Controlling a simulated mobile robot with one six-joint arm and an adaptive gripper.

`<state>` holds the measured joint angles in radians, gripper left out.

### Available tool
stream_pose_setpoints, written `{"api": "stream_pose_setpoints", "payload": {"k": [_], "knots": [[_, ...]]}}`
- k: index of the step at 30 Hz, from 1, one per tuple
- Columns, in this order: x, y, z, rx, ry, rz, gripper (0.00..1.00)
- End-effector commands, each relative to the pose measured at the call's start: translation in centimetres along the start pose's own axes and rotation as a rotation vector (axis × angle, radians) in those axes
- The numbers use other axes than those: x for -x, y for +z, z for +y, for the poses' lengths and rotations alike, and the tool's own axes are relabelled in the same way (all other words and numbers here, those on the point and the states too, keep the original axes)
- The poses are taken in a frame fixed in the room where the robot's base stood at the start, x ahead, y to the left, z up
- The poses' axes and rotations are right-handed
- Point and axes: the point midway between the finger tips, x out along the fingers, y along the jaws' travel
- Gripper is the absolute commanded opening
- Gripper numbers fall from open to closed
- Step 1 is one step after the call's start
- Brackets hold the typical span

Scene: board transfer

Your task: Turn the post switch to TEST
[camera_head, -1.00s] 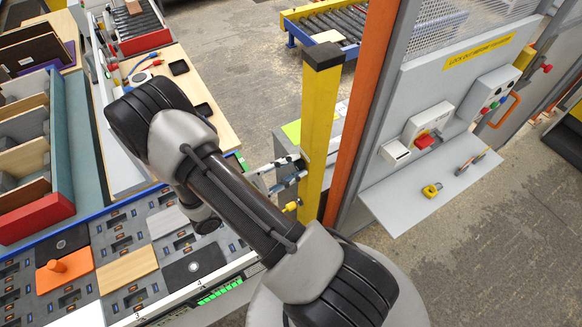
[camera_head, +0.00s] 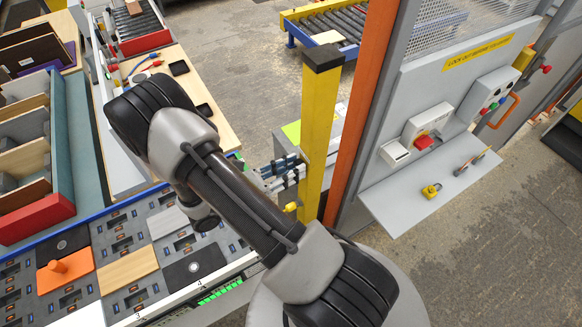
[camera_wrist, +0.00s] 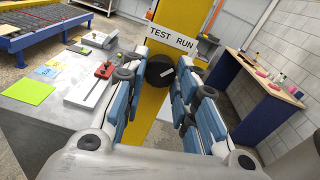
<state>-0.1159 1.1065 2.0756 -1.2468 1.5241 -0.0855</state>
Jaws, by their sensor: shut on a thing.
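The yellow post (camera_head: 318,130) stands upright near the middle of the head view, with a black cap. In the wrist view, the post switch is a dark round knob (camera_wrist: 160,68) on the post's yellow face. A white label above it reads TEST at left and RUN at right. A small pale mark shows on the knob, but I cannot tell which word it points to. My gripper (camera_head: 295,173) is at the post, its blue-and-grey fingers on either side of the knob and shut on it (camera_wrist: 161,82). The knob is hidden in the head view.
An orange upright (camera_head: 359,110) stands just right of the post. A grey cabinet top (camera_wrist: 40,120) lies left of the post in the wrist view. A grey panel shelf (camera_head: 405,205) with a yellow padlock (camera_head: 431,191) is farther right. A board-covered table (camera_head: 128,268) lies below my arm.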

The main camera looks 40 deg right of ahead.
Motion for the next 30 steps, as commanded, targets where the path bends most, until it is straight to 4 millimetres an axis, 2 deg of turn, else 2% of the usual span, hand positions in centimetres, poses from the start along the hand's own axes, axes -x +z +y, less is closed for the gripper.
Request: {"api": "stream_pose_setpoints", "payload": {"k": [15,22,30], "knots": [[0.00,0.09,-0.01,0.457,-0.014,0.014,0.03],[0.00,0.08,0.00,0.590,-0.018,0.018,0.03],[0.00,0.06,0.00,0.664,-0.020,0.020,0.03]]}}
